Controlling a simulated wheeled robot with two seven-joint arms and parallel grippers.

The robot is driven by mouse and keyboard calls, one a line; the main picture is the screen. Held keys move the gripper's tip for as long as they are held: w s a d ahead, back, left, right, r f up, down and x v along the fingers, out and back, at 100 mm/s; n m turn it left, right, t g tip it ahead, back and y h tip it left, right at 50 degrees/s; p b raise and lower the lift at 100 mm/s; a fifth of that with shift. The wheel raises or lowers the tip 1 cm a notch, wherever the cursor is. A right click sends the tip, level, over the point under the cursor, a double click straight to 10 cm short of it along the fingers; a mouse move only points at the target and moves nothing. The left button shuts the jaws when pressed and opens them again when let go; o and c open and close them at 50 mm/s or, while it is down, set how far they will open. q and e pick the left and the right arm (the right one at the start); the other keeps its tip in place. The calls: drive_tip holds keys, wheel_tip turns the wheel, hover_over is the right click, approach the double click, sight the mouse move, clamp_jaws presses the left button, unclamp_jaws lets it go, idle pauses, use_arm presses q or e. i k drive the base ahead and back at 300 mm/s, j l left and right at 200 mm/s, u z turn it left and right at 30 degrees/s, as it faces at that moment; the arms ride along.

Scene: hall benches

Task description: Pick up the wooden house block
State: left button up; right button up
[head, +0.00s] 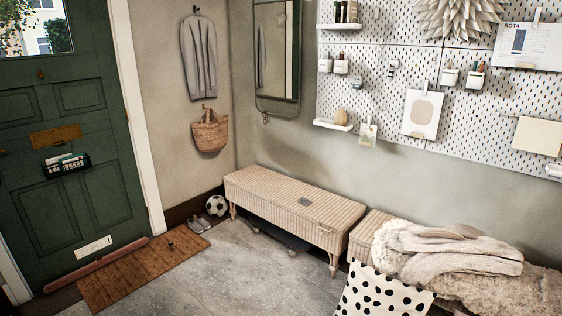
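I cannot make out a wooden house block for certain in the head view. A small flat grey item (304,201) lies on top of the long woven bench (270,191); it is too small to tell what it is. A small dark thing (170,244) is on the brown doormat (135,278), also too small to identify. Neither of my grippers shows in the head view.
A green door (85,205) stands at the left, with a red draught roll (95,265) at its foot. A football (216,206) and shoes (198,224) are by the wall. A second bench (366,236) bears blankets; a spotted cushion (378,293) leans there. The grey floor between is clear.

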sight(341, 117)
drive_tip(key=i+j+u, duration=0.35)
drive_tip(key=i, duration=0.55)
drive_tip(key=i+u, duration=0.4)
drive_tip(key=i, duration=0.5)
drive_tip(key=i+j+z, duration=0.1)
drive_tip(key=i+z, duration=0.2)
drive_tip(key=i, duration=0.25)
drive_tip(key=i+j+z, duration=0.35)
drive_tip(key=i, duration=0.2)
drive_tip(key=i+j+z, duration=0.3)
drive_tip(key=i, duration=0.25)
